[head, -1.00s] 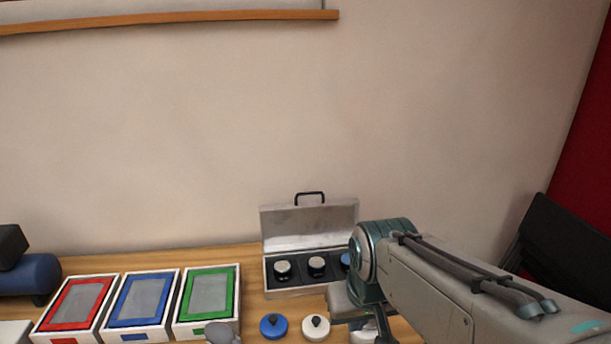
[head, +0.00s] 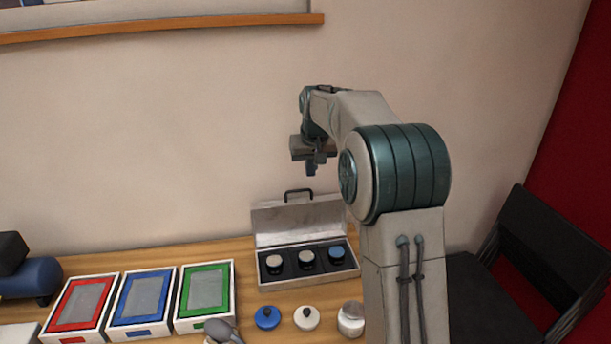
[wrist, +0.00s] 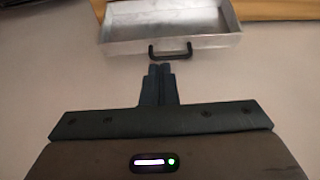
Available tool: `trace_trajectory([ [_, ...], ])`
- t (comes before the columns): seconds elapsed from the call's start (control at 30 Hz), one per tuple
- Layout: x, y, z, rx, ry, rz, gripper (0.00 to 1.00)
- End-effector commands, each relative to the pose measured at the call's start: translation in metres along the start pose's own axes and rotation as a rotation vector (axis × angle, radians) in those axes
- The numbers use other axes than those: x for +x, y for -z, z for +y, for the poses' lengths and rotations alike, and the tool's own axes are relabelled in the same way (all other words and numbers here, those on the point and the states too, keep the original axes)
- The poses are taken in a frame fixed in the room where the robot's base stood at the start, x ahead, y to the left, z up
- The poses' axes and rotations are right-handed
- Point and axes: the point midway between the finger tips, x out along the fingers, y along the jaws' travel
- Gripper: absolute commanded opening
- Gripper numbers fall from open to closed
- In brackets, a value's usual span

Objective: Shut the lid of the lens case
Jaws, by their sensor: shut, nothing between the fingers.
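The lens case (head: 264,277) stands on the table against the wall. Its lid (head: 300,222) is open, raised at the back, with a black handle (head: 298,193) on its upper edge. Three round lenses sit in the dark insert. My gripper (head: 311,171) is shut and empty, in the air above the raised lid. In the wrist view the shut fingers (wrist: 161,70) point toward the lid (wrist: 170,46) and its handle (wrist: 170,56). The fingertips appear close to the handle there; the exact gap cannot be told.
Red (head: 54,318), blue (head: 118,319) and green (head: 183,312) framed trays lie to the left of the case. A blue knobbed disc (head: 268,320), a white one (head: 306,322) and a white jar (head: 350,326) stand in front. A black chair (head: 545,250) is at right.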

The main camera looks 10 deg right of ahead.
Motion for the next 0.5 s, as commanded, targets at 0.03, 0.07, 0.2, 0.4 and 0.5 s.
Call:
trace_trajectory([
  [0.03, 0.005, 0.015, 0.002, 0.001, 0.001, 0.001, 0.00],
  [0.07, 0.009, 0.022, 0.003, 0.001, 0.001, 0.004, 0.00],
  [0.2, 0.023, 0.045, 0.006, 0.002, 0.002, 0.012, 0.00],
  [0.4, 0.034, 0.059, 0.008, 0.003, 0.002, 0.018, 0.00],
  [0.5, 0.042, 0.060, 0.008, 0.003, 0.002, 0.017, 0.00],
])
